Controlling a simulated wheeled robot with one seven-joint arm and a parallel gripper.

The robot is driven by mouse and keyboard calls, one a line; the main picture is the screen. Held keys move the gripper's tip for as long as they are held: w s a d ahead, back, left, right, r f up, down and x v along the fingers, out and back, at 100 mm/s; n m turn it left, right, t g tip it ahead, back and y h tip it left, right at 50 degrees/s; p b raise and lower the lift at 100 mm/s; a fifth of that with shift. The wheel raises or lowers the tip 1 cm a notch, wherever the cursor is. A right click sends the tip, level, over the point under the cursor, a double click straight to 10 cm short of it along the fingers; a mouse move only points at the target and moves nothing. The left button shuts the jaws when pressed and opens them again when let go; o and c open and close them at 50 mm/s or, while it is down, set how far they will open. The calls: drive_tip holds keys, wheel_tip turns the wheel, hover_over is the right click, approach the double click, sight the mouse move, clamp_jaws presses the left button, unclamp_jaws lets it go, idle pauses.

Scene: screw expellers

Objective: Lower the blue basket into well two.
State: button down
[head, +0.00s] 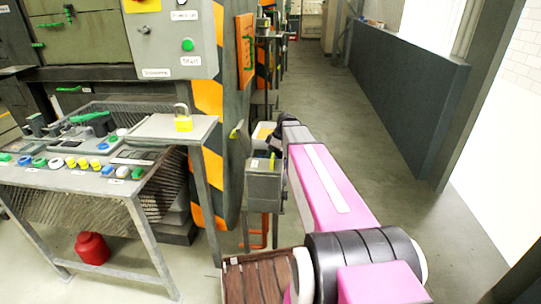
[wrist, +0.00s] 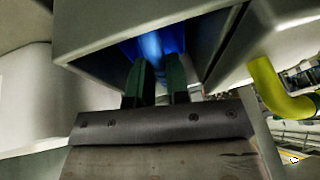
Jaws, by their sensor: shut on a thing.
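In the wrist view, the two dark green fingers of my gripper (wrist: 157,62) point up into the shadowed opening of a pale grey housing (wrist: 100,42). A bright blue surface, which looks like the blue basket (wrist: 152,43), shows at and beyond the fingertips. My gripper is shut on it. Most of the basket is hidden inside the housing, so I cannot tell its tilt. In the head view, my pink arm reaches forward beside a grey box on the machine, and my fingers and the basket are hidden. I cannot make out well two in either view.
A yellow-green curved handle (wrist: 272,90) is close on the right in the wrist view. Floor is clear toward the dark low wall (head: 405,100).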

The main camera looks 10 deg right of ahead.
drive_tip(key=shift+f, duration=0.6)
drive_tip(key=c, duration=0.6)
unclamp_jaws()
drive_tip(key=shift+r, duration=5.05)
